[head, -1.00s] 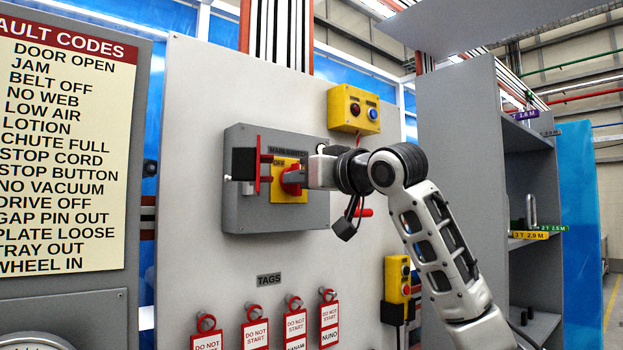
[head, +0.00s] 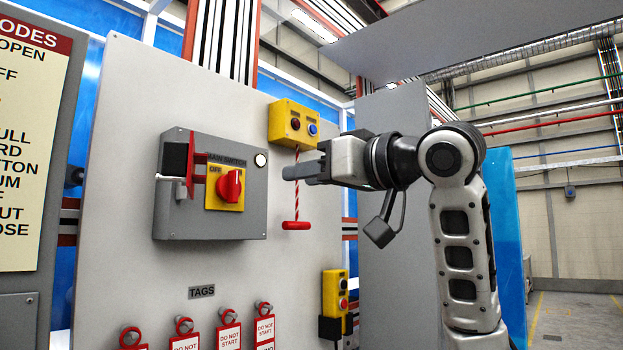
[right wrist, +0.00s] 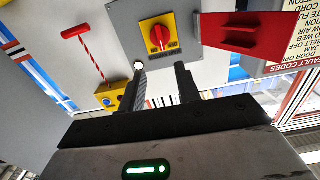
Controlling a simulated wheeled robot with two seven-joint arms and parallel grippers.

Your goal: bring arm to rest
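My right gripper (head: 303,172) is in front of the panel, to the right of the grey main switch box (head: 255,215) and apart from the red knob (head: 230,186). The knob sits on a yellow plate (head: 213,199) marked OFF. In the right wrist view my right gripper (right wrist: 160,72) has its two fingers apart with nothing between them. The red knob (right wrist: 160,37) shows beyond the fingertips there. A red hasp-like bracket (head: 197,171) is at the left of the plate. My left gripper is not in view.
A yellow button box (head: 282,122) is above my gripper. A red pull handle (head: 296,226) hangs on a cord just behind and below it. Red DO NOT START tags (head: 229,338) hang low on the panel. A yellow push-button station (head: 334,294) is at lower right.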

